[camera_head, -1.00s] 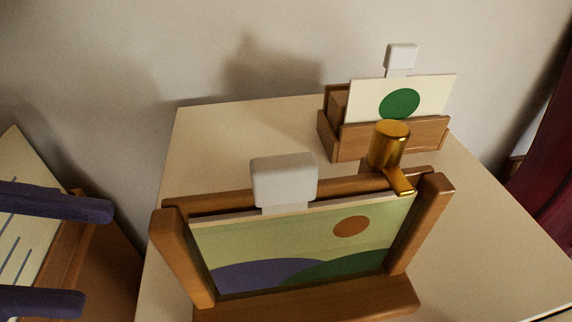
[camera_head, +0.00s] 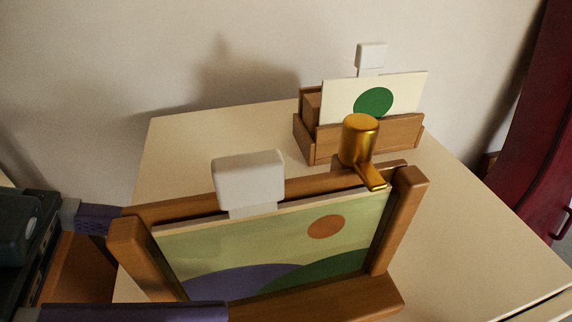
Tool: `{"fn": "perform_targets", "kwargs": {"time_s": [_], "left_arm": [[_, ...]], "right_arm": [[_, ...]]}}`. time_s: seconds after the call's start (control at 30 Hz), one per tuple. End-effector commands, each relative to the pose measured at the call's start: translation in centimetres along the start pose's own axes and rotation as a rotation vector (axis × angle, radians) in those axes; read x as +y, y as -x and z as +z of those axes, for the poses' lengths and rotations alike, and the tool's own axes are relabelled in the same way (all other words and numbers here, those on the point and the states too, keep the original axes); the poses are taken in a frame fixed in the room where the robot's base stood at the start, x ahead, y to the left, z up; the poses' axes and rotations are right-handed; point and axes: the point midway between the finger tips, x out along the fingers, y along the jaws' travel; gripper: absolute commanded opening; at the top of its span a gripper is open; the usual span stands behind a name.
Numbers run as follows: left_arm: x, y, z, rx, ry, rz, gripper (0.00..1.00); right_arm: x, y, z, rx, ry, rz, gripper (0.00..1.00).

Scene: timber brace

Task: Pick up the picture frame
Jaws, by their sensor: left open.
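The picture frame (camera_head: 410,225) is wooden with thick side posts and a ledge. It stands tilted in the lower middle of the head view. Its picture (camera_head: 290,240) shows an orange disc, green ground and a purple hill. A white block (camera_head: 248,180) sits at its top edge, and a gold knob with a short lever (camera_head: 360,140) shows at its upper right. My left gripper (camera_head: 165,265) is open, with purple fingers at the frame's left post. One finger shows behind the post and one in front below it; contact cannot be told. My right gripper is not in view.
The cream tabletop (camera_head: 205,140) is clear to the left and right. A wooden holder (camera_head: 395,134) with a green-dot card (camera_head: 400,92) and a white tab (camera_head: 371,56) stands behind the frame. A wall rises behind; a dark red furnishing (camera_head: 530,130) stands at right.

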Motion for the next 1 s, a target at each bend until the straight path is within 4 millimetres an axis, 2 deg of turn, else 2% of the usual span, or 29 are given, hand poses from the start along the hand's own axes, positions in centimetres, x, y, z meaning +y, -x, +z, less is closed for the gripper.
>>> {"fn": "perform_targets", "kwargs": {"time_s": [0.1,0.7,1.0], "left_arm": [[0.0,0.03,0.02,0.0,0.0,0.0,0.65],[0.01,0.06,0.02,0.0,0.0,0.0,0.0],[0.02,0.06,0.02,0.0,0.0,0.0,0.0]], "right_arm": [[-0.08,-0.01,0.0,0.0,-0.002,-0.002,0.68],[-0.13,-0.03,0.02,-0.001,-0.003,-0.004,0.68],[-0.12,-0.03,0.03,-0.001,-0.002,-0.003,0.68]]}}
